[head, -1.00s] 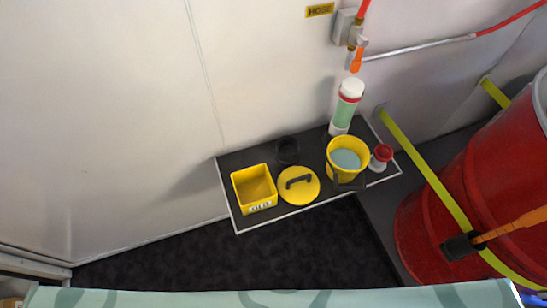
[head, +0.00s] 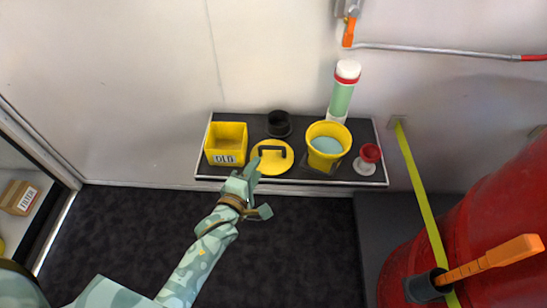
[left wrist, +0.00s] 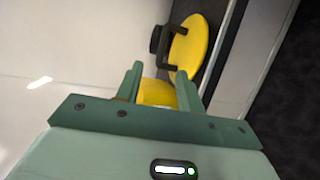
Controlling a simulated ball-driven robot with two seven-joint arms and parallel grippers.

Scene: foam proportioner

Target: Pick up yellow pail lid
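The yellow pail lid (head: 274,163) is a round disc with a black handle, lying on the dark shelf between the yellow bin and the yellow pail. It also shows in the left wrist view (left wrist: 192,45), ahead of the fingers. My left gripper (head: 258,186) is just in front of the lid, apart from it in the left wrist view. Its two fingers (left wrist: 158,84) stand apart with nothing held between them. The yellow pail (head: 325,144) stands right of the lid with pale blue contents. My right gripper is not in view.
The dark shelf (head: 297,176) also holds a yellow bin (head: 227,143), a black cup (head: 279,123), a white-and-green cylinder (head: 342,92) and a red-and-white piece (head: 367,159). A red drum (head: 470,215) with an orange-handled tool stands at right. The dark floor in front is clear.

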